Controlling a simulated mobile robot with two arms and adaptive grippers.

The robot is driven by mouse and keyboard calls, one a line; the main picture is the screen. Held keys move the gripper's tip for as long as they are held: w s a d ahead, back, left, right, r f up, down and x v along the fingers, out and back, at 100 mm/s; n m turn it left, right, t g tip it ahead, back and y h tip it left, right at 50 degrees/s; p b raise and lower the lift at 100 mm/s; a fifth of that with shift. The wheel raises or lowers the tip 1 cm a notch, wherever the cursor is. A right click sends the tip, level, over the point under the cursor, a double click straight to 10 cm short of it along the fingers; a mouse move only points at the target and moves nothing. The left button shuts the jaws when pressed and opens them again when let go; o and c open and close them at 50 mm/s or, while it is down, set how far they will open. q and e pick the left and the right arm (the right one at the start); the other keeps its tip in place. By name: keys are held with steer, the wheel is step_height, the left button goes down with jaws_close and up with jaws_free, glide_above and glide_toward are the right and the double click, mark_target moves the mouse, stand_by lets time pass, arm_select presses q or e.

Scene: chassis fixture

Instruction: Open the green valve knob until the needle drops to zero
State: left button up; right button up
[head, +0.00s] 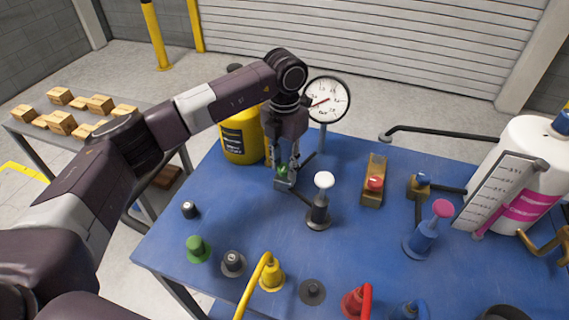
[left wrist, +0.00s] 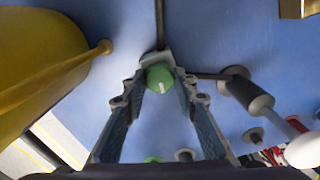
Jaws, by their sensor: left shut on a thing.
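The green valve knob (head: 282,170) sits on a grey valve body on the blue table. My left gripper (head: 284,165) reaches down over it from above and is shut on it. In the left wrist view the knob (left wrist: 160,78) shows a pale mark on its top, between the two fingertips (left wrist: 160,80). The round pressure gauge (head: 327,100) stands on a post behind the valve. Its red needle points to the lower left; the exact reading is too small to tell. My right gripper is not in view.
A yellow tank (head: 240,137) stands close to the left of my gripper. A white-topped plunger (head: 321,195) stands just to the right. A separate green knob (head: 198,248) and a yellow lever (head: 262,275) are nearer the front. A white tank (head: 525,165) is at the right.

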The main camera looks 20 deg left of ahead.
mark_target(284, 167)
arm_select(q)
steer(key=o, duration=1.2)
steer(key=shift+c, duration=0.2)
steer(key=shift+r, duration=0.1)
step_height(284, 167, up, 12)
